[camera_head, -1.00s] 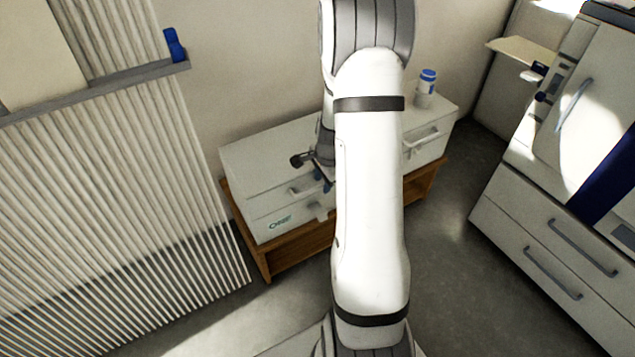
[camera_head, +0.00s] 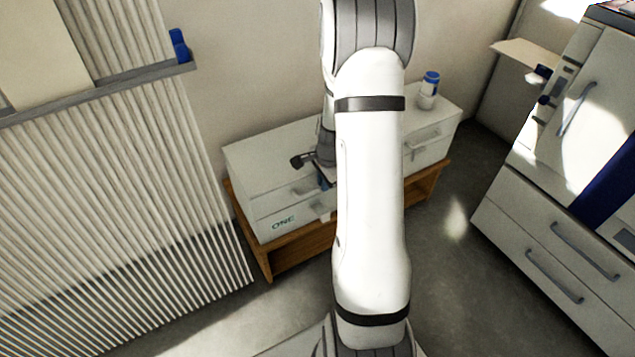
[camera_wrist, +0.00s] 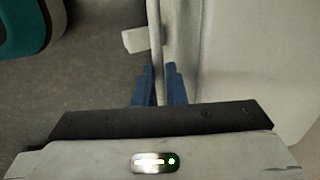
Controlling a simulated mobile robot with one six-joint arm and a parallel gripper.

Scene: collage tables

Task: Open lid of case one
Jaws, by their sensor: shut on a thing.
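Case one (camera_head: 262,205) is a white box with "ONE" lettered on its front. It sits at the left of a low wooden table, and its lid (camera_head: 268,158) looks closed. My gripper (camera_head: 325,180) is at the case's front right, partly hidden by my arm. In the wrist view, the blue fingers of my gripper (camera_wrist: 159,78) are shut on a thin pale handle bar (camera_wrist: 156,35) along the case's face (camera_wrist: 240,55). A pale latch-like block (camera_wrist: 134,40) sticks out left of the bar. My arm hides the right part of the case.
A second white case (camera_head: 428,143) stands right of my arm on the wooden table (camera_head: 290,256), with a blue-capped jar (camera_head: 428,92) on top. A ribbed panel (camera_head: 110,190) stands at left. A white drawer cabinet (camera_head: 545,235) is at right. Floor between is clear.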

